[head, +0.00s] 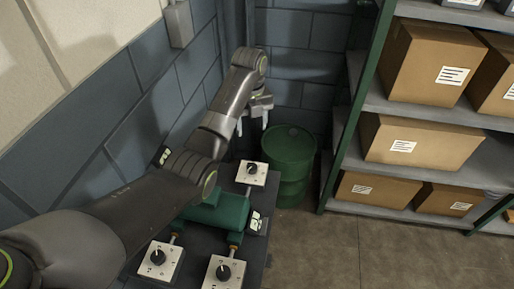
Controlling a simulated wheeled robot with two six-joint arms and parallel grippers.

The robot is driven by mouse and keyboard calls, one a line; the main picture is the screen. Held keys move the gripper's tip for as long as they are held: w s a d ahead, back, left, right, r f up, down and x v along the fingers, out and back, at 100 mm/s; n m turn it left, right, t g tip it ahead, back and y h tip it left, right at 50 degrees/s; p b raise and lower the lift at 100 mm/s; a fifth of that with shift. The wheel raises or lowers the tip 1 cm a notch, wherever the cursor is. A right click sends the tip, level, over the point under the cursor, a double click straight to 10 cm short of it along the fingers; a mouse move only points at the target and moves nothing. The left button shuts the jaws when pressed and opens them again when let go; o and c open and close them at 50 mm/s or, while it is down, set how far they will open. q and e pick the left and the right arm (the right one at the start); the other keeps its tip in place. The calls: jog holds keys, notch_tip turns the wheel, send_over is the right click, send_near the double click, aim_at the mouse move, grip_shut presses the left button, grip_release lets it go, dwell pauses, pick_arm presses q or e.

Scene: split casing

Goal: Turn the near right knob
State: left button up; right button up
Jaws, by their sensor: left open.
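The near right knob (223,272) is a black round knob on a white square plate at the bottom of the head view. The near left knob (157,257) is on a similar plate to its left. A third black knob (251,168) on a white plate is farther back. A green casing (222,212) lies between them, partly hidden by my left arm. My left gripper (252,128) is open and empty, fingers pointing down, beyond the back knob and well away from the near right knob. My right gripper is out of view.
The parts stand on a dark table (195,268). A green drum (289,150) stands behind it, near the corner. A shelf rack (345,135) with cardboard boxes (420,140) is at the right. The floor (390,250) right of the table is clear.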

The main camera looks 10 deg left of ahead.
pick_arm(q)
jog(key=b, duration=0.7)
send_over(252, 166)
notch_tip(252, 166, down, 6)
notch_tip(252, 166, down, 5)
jog(key=shift+s+r+p, duration=0.15)
jog(key=shift+p, duration=0.85)
notch_tip(252, 166, down, 6)
jog(key=shift+f, duration=0.1)
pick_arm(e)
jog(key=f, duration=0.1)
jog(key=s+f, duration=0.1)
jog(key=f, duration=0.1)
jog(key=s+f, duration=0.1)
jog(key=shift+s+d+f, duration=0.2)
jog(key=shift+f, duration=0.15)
pick_arm(q)
jog(key=c, duration=1)
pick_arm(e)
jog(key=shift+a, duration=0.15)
